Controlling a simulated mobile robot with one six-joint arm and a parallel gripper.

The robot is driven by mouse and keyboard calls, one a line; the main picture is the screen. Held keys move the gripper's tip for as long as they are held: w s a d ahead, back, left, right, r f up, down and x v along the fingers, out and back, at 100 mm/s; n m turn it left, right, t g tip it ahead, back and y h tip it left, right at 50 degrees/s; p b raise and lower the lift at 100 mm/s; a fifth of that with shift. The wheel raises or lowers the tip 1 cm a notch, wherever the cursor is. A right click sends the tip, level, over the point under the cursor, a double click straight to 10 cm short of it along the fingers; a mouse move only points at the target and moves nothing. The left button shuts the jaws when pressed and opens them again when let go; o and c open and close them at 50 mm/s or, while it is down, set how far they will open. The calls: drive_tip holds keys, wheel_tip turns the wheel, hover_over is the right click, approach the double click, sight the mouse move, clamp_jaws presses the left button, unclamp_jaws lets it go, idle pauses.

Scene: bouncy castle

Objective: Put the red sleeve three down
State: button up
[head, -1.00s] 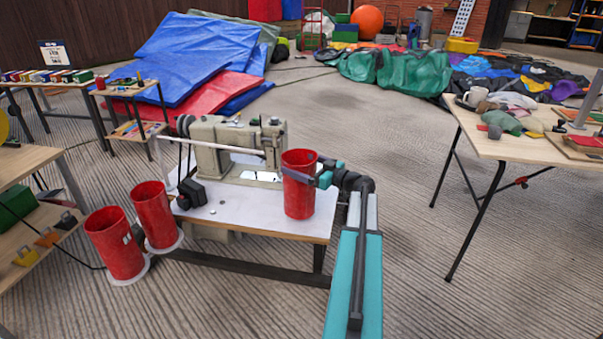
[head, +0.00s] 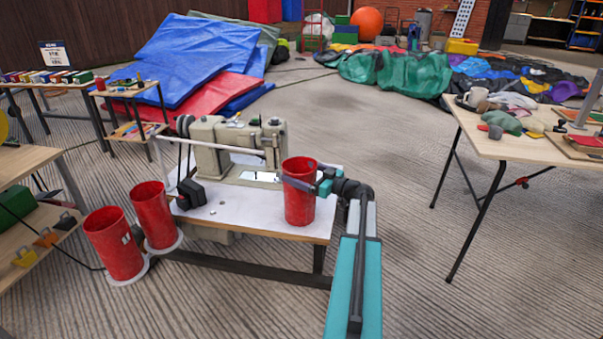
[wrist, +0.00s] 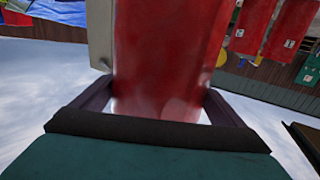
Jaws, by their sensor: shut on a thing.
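A red sleeve (head: 299,203), an open-topped tube, stands upright over the right end of the white sewing table (head: 248,218). My gripper (head: 303,183) is shut on it near its upper part, coming from the right. In the wrist view the red sleeve (wrist: 165,55) fills the space between the two dark fingers. Its lower end is at or just above the tabletop; I cannot tell if it touches. Two more red sleeves, one outer (head: 113,246) and one inner (head: 153,217), stand left of the table on white round bases. No number is readable on the held sleeve.
A beige sewing machine (head: 208,158) stands on the table just left of and behind the held sleeve. A wooden table (head: 505,145) with cloths is at the right. A wooden shelf unit (head: 22,165) is at the left. Open carpet lies between.

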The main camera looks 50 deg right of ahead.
drive_tip(key=shift+f, duration=0.15)
drive_tip(key=o, duration=1.1)
drive_tip(key=shift+r, duration=0.2)
drive_tip(key=s+d+p, duration=0.1)
drive_tip(key=s+d, duration=0.1)
drive_tip(key=s, duration=1)
